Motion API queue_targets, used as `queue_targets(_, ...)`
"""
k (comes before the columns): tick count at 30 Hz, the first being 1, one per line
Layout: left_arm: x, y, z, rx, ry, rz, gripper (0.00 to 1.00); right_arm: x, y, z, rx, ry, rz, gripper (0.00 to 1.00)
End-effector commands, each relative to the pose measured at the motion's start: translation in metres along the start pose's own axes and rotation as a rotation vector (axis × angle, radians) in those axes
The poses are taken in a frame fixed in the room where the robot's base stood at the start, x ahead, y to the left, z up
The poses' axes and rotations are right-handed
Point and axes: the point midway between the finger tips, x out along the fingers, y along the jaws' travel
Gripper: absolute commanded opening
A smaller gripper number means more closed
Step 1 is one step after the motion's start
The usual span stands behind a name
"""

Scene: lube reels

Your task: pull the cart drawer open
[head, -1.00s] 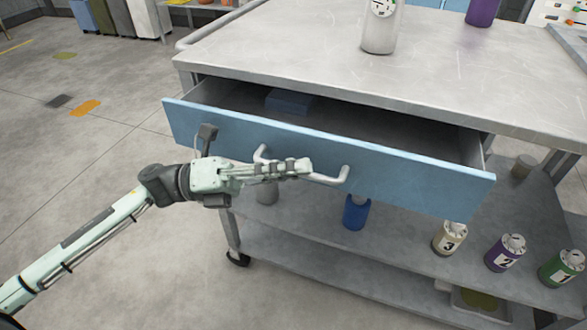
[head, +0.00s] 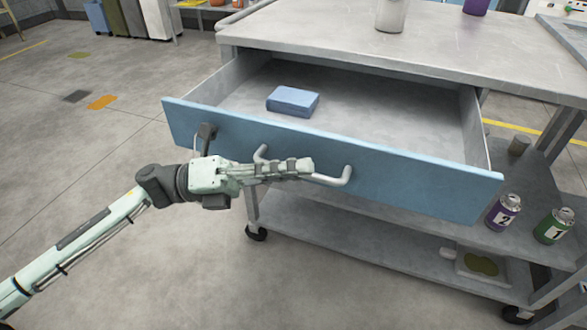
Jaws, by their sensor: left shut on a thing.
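The cart drawer (head: 400,179) has a blue front and stands well out from under the grey cart top (head: 330,48). Its grey inside shows, with a blue box (head: 293,101) lying toward the left. The silver bar handle (head: 335,180) runs across the drawer front. My left gripper (head: 305,168) is shut on the handle; its fingers hide the middle of the bar. My right gripper is not in view.
Cans numbered 2 (head: 503,212) and 1 (head: 554,226) stand on the cart's middle shelf at the right. A tray (head: 481,267) sits on the lower shelf. The floor (head: 90,165) left of the cart is clear.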

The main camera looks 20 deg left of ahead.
Motion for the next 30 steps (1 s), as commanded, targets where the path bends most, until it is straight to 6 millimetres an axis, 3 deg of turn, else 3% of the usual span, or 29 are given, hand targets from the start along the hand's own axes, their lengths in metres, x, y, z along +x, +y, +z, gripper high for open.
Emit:
queue_targets(11,0.000,0.000,0.001,0.000,-0.003,0.001,0.00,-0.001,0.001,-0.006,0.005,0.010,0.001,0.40)
queue_targets(12,0.000,0.000,0.001,0.000,-0.003,0.001,0.14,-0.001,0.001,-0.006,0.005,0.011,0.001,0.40)
queue_targets(13,0.000,0.000,0.001,0.000,-0.003,0.001,0.18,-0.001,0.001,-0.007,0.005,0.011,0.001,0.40)
queue_targets(23,-0.002,0.000,0.001,-0.001,-0.002,0.001,0.19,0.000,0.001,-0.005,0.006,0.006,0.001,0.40)
queue_targets(30,-0.036,0.002,0.000,-0.003,-0.004,0.006,0.19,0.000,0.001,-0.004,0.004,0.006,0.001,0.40)
